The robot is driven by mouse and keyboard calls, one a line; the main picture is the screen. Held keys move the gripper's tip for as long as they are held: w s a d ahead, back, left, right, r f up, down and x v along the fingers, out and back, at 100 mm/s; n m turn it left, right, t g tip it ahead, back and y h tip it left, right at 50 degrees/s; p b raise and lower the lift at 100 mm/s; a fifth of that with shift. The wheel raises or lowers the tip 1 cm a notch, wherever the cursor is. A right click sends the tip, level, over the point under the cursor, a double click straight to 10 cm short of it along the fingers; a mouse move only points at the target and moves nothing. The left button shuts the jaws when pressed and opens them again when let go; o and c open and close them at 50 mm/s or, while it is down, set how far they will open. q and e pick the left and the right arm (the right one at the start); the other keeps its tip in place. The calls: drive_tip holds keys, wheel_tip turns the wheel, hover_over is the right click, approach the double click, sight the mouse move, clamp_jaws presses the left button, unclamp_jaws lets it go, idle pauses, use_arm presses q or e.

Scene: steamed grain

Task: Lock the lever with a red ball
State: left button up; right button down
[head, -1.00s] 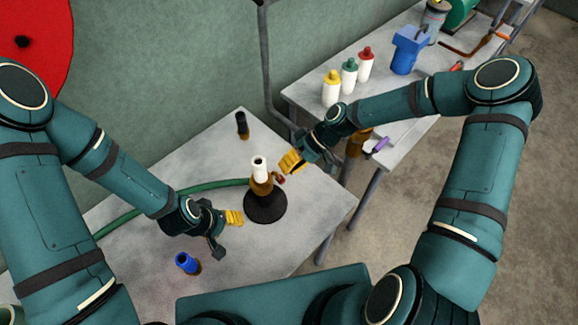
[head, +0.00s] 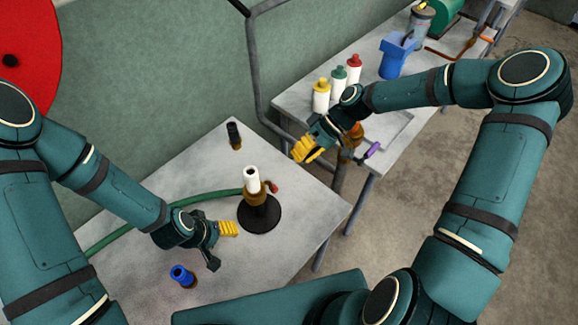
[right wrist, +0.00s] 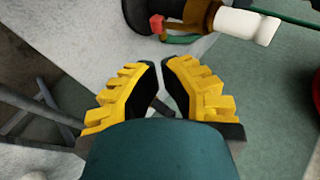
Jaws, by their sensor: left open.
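A burner with a white top (head: 251,178) and brown body stands upright on a round black base (head: 260,216) on the near table. A small red ball (head: 274,188) sits on a short lever at its right side; in the right wrist view the red ball (right wrist: 157,24) is beyond the fingertips. My right gripper (head: 303,150) is right of and above the burner, apart from it; its yellow fingers (right wrist: 159,66) have a narrow gap with nothing between them. My left gripper (head: 226,242) is open and empty, left of the burner base.
A green hose (head: 120,232) runs left from the burner. A blue-topped item (head: 182,275) and a black-topped one (head: 234,134) stand on the near table. The back table holds several bottles (head: 337,80), a blue container (head: 396,56) and a purple-handled item (head: 373,149).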

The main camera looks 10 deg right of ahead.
drive_tip(key=shift+v, duration=1.9)
